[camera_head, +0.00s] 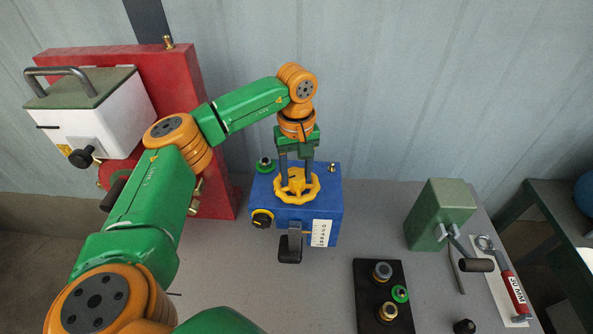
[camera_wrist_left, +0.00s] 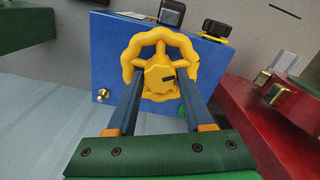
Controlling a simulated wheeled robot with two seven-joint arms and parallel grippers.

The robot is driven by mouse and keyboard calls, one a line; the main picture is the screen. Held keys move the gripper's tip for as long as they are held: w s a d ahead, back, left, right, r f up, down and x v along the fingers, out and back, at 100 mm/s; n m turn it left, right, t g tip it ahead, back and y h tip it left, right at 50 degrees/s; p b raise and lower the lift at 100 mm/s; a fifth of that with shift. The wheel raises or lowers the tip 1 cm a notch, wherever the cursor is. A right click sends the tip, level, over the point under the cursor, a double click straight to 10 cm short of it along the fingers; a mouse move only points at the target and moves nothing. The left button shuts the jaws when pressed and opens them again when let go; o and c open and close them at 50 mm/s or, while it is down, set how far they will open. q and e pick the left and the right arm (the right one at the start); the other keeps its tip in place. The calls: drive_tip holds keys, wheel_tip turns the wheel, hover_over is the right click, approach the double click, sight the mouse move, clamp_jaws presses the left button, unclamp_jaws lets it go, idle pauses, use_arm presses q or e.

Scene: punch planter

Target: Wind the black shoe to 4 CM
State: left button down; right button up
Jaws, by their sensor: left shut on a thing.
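A blue box (camera_head: 325,185) stands on the grey table with a yellow handwheel (camera_head: 297,196) on top. My left gripper (camera_head: 296,176) reaches down onto the wheel from above. In the left wrist view its two fingers (camera_wrist_left: 160,84) are shut on the wheel's central hub (camera_wrist_left: 157,75), inside the lobed rim. The black shoe (camera_head: 290,248) sticks out from the box's front, left of a white scale strip (camera_head: 319,233). The scale's marks are too small to read. The shoe also shows in the left wrist view (camera_wrist_left: 172,10). My right gripper is out of view.
A black knob (camera_head: 262,218) sits at the box's left front corner. A red stand with a white box (camera_head: 96,118) is at left. A black plate with fittings (camera_head: 383,290), a green block with a crank (camera_head: 440,212) and a red-handled tool (camera_head: 513,292) lie right.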

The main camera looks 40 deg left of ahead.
use_arm(q)
drive_tip(key=n, duration=0.4)
drive_tip(key=shift+n, duration=0.3)
drive_tip(key=n, duration=0.4)
drive_tip(key=shift+r, duration=0.1)
drive_tip(key=n, duration=0.9)
drive_tip(key=shift+n, duration=0.3)
drive_tip(key=n, duration=0.4)
drive_tip(key=shift+n, duration=0.3)
drive_tip(key=n, duration=0.4)
drive_tip(key=shift+r, duration=0.1)
drive_tip(key=n, duration=0.5)
drive_tip(key=shift+p, duration=0.3)
drive_tip(key=n, duration=0.4)
drive_tip(key=shift+n, duration=0.3)
drive_tip(key=n, duration=1)
drive_tip(key=shift+p, duration=0.4)
drive_tip(key=n, duration=0.5)
drive_tip(key=shift+p, duration=0.35)
drive_tip(key=shift+n+p, duration=0.5)
drive_tip(key=shift+n, duration=1.8)
